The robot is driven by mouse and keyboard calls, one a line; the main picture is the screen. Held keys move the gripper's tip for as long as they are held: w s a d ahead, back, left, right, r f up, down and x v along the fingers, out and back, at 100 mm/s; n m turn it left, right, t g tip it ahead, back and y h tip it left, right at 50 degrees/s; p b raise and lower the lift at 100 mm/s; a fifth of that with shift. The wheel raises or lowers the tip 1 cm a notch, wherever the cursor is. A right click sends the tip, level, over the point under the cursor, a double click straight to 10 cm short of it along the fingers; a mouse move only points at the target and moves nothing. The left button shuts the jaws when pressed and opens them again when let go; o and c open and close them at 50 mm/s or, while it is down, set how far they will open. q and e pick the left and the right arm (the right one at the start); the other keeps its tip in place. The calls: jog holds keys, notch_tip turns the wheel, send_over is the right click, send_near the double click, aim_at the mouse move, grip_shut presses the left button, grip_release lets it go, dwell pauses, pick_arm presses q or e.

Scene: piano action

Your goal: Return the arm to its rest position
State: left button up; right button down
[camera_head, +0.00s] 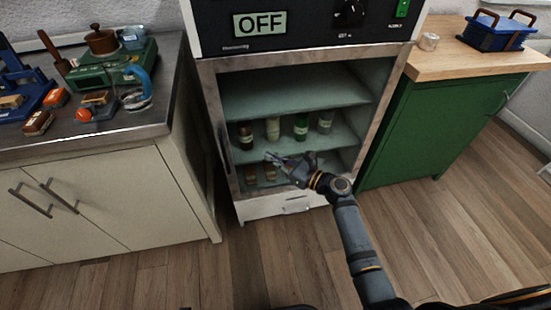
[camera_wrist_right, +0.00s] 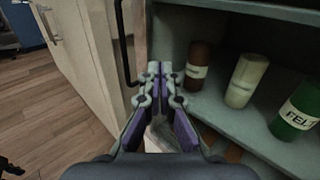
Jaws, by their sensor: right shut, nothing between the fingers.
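My right arm (camera_head: 357,245) reaches up from the lower right to the open front of a white cabinet (camera_head: 381,103). My right gripper (camera_head: 275,160) is at the opening, in front of the lower shelf. In the right wrist view its fingers (camera_wrist_right: 160,75) are together with nothing between them. The brown bottle (camera_wrist_right: 197,66), cream bottle (camera_wrist_right: 245,80) and green bottle (camera_wrist_right: 297,112) stand on the shelf to the right of the fingers, apart from them. My left gripper is not in view.
The cabinet's display (camera_head: 260,24) reads OFF. Small brown items (camera_head: 269,172) lie below the shelf. A cluttered metal counter (camera_head: 150,125) is at left, a green cabinet (camera_head: 430,125) at right. The wooden floor (camera_head: 240,270) is clear.

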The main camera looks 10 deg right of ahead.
jog(key=shift+s+d, duration=0.25)
jog(key=shift+s, duration=0.05)
